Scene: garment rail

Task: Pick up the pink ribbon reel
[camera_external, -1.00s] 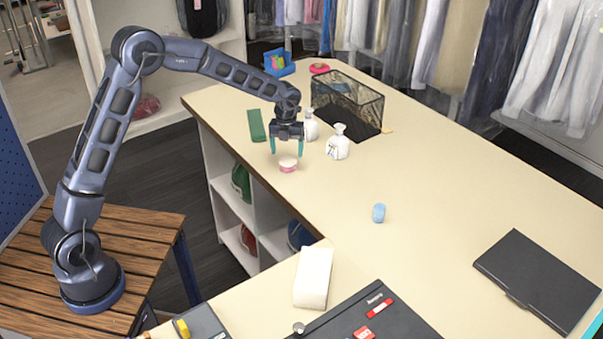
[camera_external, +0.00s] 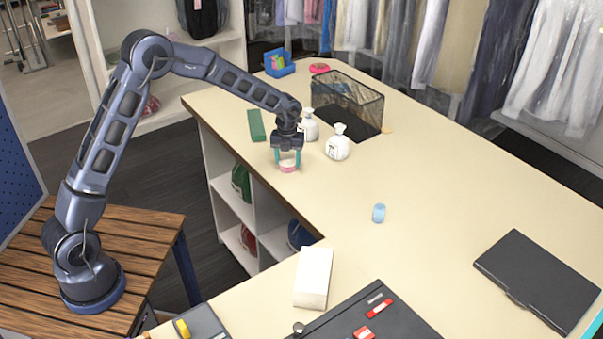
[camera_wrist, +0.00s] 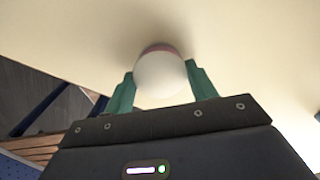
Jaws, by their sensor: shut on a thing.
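The pink ribbon reel (camera_external: 288,167) stands on the cream counter (camera_external: 400,180) near its left edge, pink at the side with a pale top. My gripper (camera_external: 287,160) has come down over it, with one green finger on each side. In the wrist view the reel (camera_wrist: 160,74) shows as a pale round top with a pink rim beyond it. There my gripper's green fingers (camera_wrist: 161,85) are shut on the reel from left and right. The reel appears to be still at the counter surface; any small gap beneath it cannot be told.
Two white pouches (camera_external: 338,145) (camera_external: 309,127) stand close on the right of my gripper, with a black mesh basket (camera_external: 350,97) behind. A green block (camera_external: 256,125) lies to the left. A blue reel (camera_external: 379,213) stands alone to the right, with clear counter around it.

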